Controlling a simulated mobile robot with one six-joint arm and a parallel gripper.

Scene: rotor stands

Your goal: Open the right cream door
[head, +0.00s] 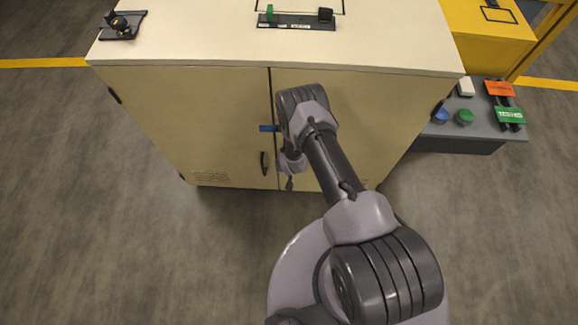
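The right cream door (362,125) is the right half of a cream cabinet front, and it looks shut. A dark seam separates it from the left door (200,115). A dark handle (264,163) stands on the left door beside the seam. A small blue piece (267,128) lies at the seam. My arm reaches over the front of the right door. My gripper (289,184) points down near the seam, low on the door. Its fingers are small and partly hidden by my wrist. No handle of the right door shows; my arm covers that area.
The cabinet's pale top (210,35) carries a black latch fixture (122,25) and a switch panel (296,22). A grey box (460,138) with coloured buttons stands to the right, by a yellow cabinet (488,35). The grey floor (150,250) in front is clear.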

